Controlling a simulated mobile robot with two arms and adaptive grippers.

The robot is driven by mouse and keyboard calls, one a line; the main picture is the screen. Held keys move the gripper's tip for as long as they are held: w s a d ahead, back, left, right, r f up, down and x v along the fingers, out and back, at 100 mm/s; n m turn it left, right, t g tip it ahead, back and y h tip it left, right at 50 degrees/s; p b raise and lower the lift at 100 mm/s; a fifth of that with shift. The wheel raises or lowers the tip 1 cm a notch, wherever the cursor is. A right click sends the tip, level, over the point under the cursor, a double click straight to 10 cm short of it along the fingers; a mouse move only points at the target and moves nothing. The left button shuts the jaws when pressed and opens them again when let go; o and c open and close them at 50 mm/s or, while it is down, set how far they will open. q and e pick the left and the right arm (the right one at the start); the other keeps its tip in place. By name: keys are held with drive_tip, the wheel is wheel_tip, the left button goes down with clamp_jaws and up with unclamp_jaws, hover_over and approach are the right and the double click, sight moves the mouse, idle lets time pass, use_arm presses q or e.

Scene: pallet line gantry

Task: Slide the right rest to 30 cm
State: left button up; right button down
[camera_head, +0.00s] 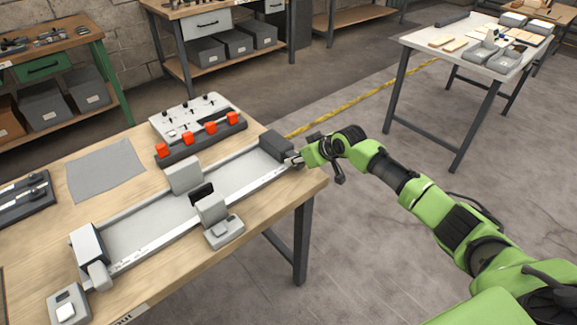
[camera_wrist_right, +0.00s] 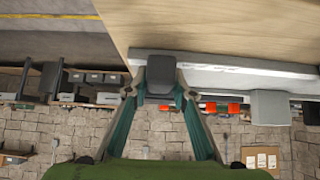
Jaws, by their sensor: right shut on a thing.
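A long pale rail fixture (camera_head: 150,240) lies across the wooden bench, with small marks on its front edge. The right rest (camera_head: 276,147) is a dark grey block at the rail's right end. My right gripper (camera_head: 296,159) reaches it from the right, at the bench's corner. In the right wrist view its two green-sided fingers (camera_wrist_right: 160,94) are shut on a dark rounded block (camera_wrist_right: 161,72), which looks like part of the right rest. A grey rest (camera_head: 87,244) with a rounded handle stands at the rail's left end. The scale figures are too small to read. My left gripper is not in view.
Two grey upright blocks (camera_head: 184,175) (camera_head: 211,208) with a dark piece (camera_head: 201,194) between stand mid-rail. Behind are a dark bar with orange clips (camera_head: 190,137) and a white panel (camera_head: 190,112). A grey mat (camera_head: 105,170) lies left. The rail between middle and right rest is clear.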

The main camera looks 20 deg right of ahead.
drive_tip(key=c, duration=1.7)
unclamp_jaws()
drive_tip(key=shift+s+r, duration=0.15)
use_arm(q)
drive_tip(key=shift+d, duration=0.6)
use_arm(e)
drive_tip(key=v, duration=1.1)
drive_tip(key=shift+s+d+r, duration=0.1)
drive_tip(key=shift+s+r, duration=0.1)
drive_tip(key=shift+s, duration=0.05)
